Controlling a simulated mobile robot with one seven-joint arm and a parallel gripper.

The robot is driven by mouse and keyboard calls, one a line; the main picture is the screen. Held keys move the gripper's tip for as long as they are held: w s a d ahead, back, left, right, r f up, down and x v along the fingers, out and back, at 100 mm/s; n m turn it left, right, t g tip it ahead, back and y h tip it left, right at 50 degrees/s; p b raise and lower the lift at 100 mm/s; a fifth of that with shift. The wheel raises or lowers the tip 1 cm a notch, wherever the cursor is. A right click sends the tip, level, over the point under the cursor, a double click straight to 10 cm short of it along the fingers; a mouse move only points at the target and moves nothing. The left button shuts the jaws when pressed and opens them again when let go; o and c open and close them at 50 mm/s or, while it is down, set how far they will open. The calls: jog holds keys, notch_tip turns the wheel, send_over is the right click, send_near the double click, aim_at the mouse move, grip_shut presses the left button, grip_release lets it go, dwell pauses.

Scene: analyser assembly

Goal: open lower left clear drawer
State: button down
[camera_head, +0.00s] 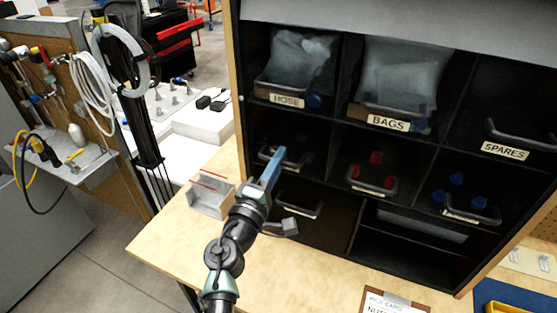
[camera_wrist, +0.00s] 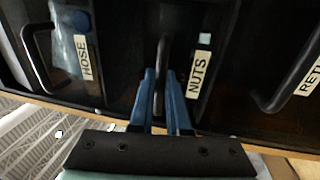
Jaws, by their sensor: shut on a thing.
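The clear drawer labelled NUTS (camera_wrist: 197,75) is in the left column of the black cabinet, directly below the HOSE drawer. Its dark curved handle (camera_wrist: 162,48) stands between the blue fingers of my gripper (camera_wrist: 163,82) in the wrist view. My gripper (camera_head: 273,163) is shut on this handle. In the head view it covers most of the handle and the label, and the drawer front (camera_head: 298,140) shows dimly behind it. The drawer looks about flush with its neighbours, though the dark shading makes this hard to judge.
Above is the HOSE drawer (camera_head: 287,100); BAGS (camera_head: 388,123) and SPARES (camera_head: 505,150) are to its right. A drawer with red parts (camera_head: 372,180) is beside it. Below is another handle (camera_head: 300,208). A clear holder (camera_head: 210,195) and a clipboard (camera_head: 390,303) lie on the wooden table (camera_head: 185,240).

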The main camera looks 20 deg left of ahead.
jog(key=shift+s, duration=0.1)
jog(key=s, duration=1.6)
jog(key=shift+a+p, duration=0.3)
jog(key=c, duration=0.9)
grip_release()
jog(key=s+b, duration=0.1)
jog(key=s, duration=0.3)
jog(key=s+f+b, duration=0.1)
jog(key=s, duration=0.3)
jog(key=s+f+b, duration=0.1)
jog(key=s, duration=0.3)
jog(key=shift+s+a+f+b, duration=0.2)
jog(key=shift+s+b, duration=0.1)
jog(key=shift+s, duration=0.1)
